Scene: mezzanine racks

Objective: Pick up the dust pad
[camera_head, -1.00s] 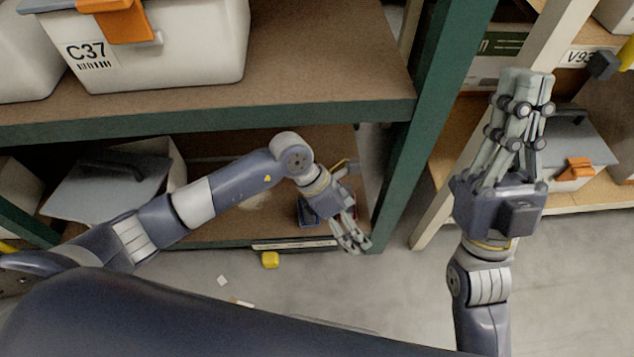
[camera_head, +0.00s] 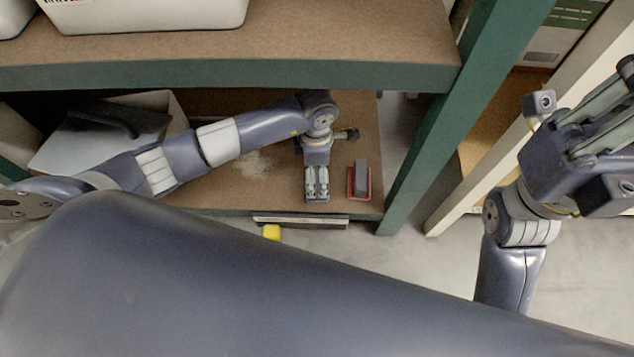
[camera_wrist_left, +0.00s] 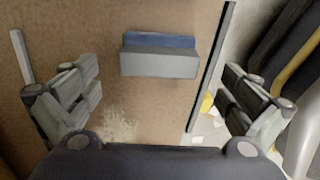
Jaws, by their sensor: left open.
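My left gripper (camera_head: 316,197) is open, low over the lower shelf board, pointing down. In the left wrist view a block-shaped pad (camera_wrist_left: 160,56), blue with a grey upper part, lies on the board ahead of the spread fingers (camera_wrist_left: 160,95), untouched.
Pale dust (camera_head: 256,166) lies on the lower shelf (camera_head: 225,190), left of my gripper. A lidded bin (camera_head: 75,140) stands farther left. The upper shelf (camera_head: 330,40) overhangs; a green post (camera_head: 430,130) bounds the right. A label strip (camera_head: 300,221) runs along the front edge.

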